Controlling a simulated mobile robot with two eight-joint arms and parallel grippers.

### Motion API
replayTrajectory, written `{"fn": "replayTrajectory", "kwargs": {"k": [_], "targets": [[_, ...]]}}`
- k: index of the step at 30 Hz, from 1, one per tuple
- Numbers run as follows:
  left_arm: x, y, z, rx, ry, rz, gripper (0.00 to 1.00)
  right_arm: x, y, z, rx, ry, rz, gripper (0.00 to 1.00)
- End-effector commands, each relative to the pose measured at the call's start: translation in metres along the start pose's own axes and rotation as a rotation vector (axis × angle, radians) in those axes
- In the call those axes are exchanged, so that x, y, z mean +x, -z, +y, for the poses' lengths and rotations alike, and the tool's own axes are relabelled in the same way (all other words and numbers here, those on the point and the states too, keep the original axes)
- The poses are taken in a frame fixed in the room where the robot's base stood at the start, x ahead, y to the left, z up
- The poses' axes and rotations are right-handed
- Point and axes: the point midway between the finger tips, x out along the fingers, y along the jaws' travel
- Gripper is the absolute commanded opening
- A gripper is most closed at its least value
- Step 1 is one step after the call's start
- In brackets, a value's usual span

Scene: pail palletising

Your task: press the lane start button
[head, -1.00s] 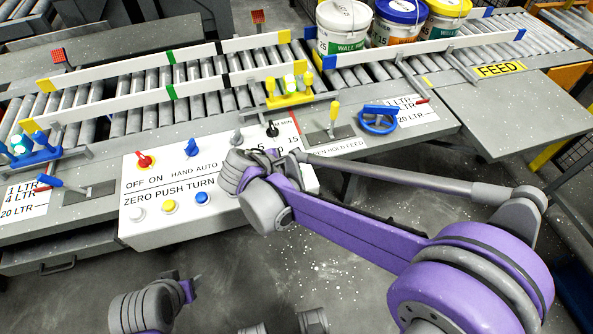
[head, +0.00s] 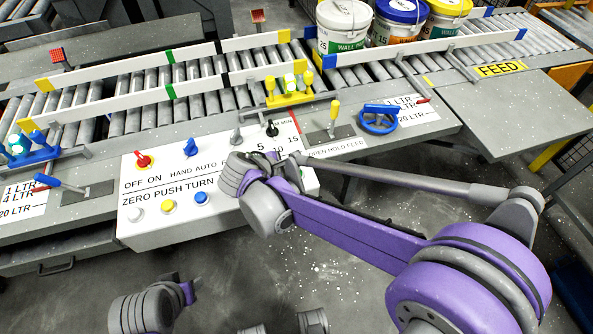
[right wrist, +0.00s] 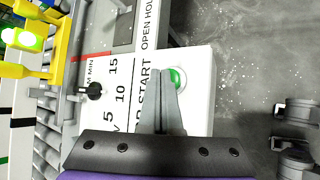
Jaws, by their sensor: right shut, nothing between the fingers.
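The green start button (right wrist: 177,78) shows in the right wrist view, on the white control panel (right wrist: 202,62) beside the word START. My right gripper (right wrist: 166,72) is shut and empty, its fingertips just left of the button in that view. Whether they touch it I cannot tell.
The panel also carries a red switch (head: 143,159), a blue switch (head: 191,147), a black knob (head: 272,130), and yellow (head: 168,207) and blue (head: 201,198) buttons. A roller conveyor with pails (head: 343,28) runs behind. A blue handwheel (head: 378,120) stands to the right.

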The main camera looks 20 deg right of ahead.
Motion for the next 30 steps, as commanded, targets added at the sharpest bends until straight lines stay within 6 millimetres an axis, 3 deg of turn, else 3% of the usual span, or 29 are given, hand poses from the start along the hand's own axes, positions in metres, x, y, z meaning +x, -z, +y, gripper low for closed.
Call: {"fn": "replayTrajectory", "kwargs": {"k": [22, 30], "targets": [[0.0038, -0.0019, 0.0, 0.0, 0.0, -0.001, 0.5, 0.0042, 0.0032, -0.0031, 0.0, 0.0, 0.001, 0.0], [-0.0036, 0.0019, 0.0, 0.0, 0.0, 0.001, 0.5, -0.0029, -0.002, 0.0019, 0.001, 0.0, 0.001, 0.0]]}}
